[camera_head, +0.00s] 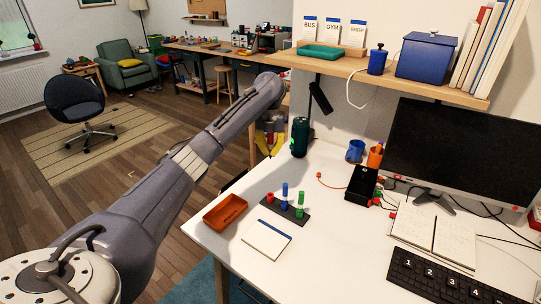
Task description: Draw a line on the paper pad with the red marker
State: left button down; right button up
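The white paper pad (267,239) with a dark blue edge lies flat near the front left of the white desk. Behind it is a dark marker stand (285,209). A red marker (270,198), seen as a short red piece, is at its left end. My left gripper (270,153) is above the desk's far left edge, behind and apart from the stand. Its yellow fingers look spread, with nothing seen between them. My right gripper is out of view.
An orange tray (225,212) lies left of the pad. A dark green cylinder (300,137) stands near the gripper. A black box (362,185), open notebook (434,233), keyboard (450,281) and monitor (465,150) fill the right. The desk (330,262) is bare right of the pad.

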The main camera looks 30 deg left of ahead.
aim_at(271, 141)
pick_arm(q)
jog(key=shift+r, duration=1.9)
